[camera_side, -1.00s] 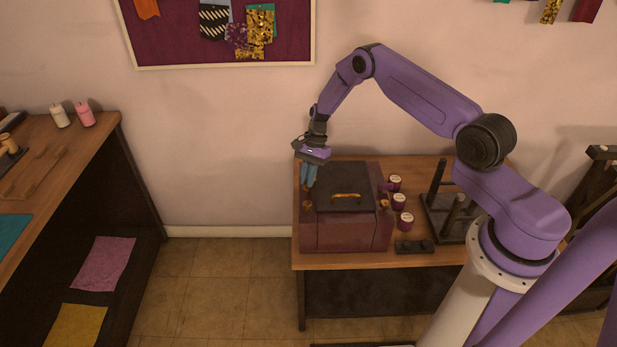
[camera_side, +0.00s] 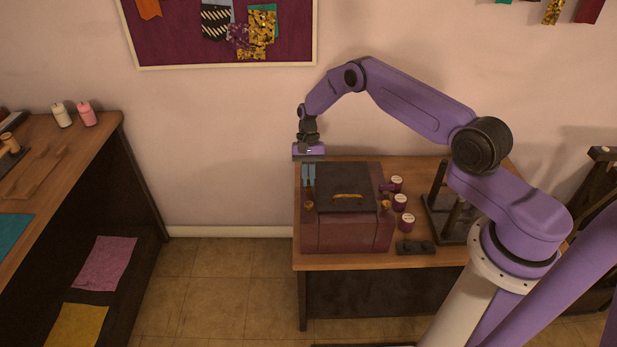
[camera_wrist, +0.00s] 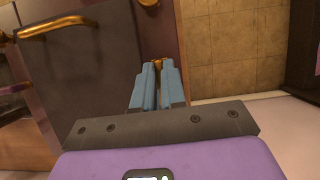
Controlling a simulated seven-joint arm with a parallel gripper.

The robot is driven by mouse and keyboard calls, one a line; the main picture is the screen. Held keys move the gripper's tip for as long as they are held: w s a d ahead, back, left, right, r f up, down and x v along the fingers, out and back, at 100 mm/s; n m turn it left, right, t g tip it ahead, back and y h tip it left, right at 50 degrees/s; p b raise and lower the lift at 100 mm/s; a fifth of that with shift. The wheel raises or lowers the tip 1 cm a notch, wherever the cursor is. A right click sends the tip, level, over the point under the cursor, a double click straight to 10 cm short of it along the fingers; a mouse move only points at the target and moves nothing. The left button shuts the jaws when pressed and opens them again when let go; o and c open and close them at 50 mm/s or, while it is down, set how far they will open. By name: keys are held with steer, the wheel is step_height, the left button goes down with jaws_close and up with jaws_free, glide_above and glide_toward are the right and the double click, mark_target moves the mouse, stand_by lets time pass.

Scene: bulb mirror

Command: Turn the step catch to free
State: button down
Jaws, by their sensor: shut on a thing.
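A dark maroon box (camera_side: 345,235) with a black lid (camera_side: 342,178) and a curved brass handle (camera_side: 348,196) stands on the wooden table. My gripper (camera_side: 308,186) points down at the box's left edge. In the wrist view its blue fingers (camera_wrist: 158,68) are nearly together, shut on a small brass piece (camera_wrist: 158,62) at the box's side, which appears to be the step catch. The fingers hide most of this piece, so its turned position cannot be told. Another brass fitting (camera_side: 308,205) sits in front of the fingers; it also shows in the wrist view (camera_wrist: 148,3).
Several white-topped maroon jars (camera_side: 399,201) stand right of the box. A black rack with posts (camera_side: 454,214) and a small dark block (camera_side: 415,247) are further right. The wall is close behind. The floor left of the table is clear.

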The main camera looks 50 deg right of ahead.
steer(key=c, duration=1.2)
jaws_free()
steer(key=shift+r, duration=0.15)
steer(key=v, duration=1.7)
steer(key=shift+r, duration=0.1)
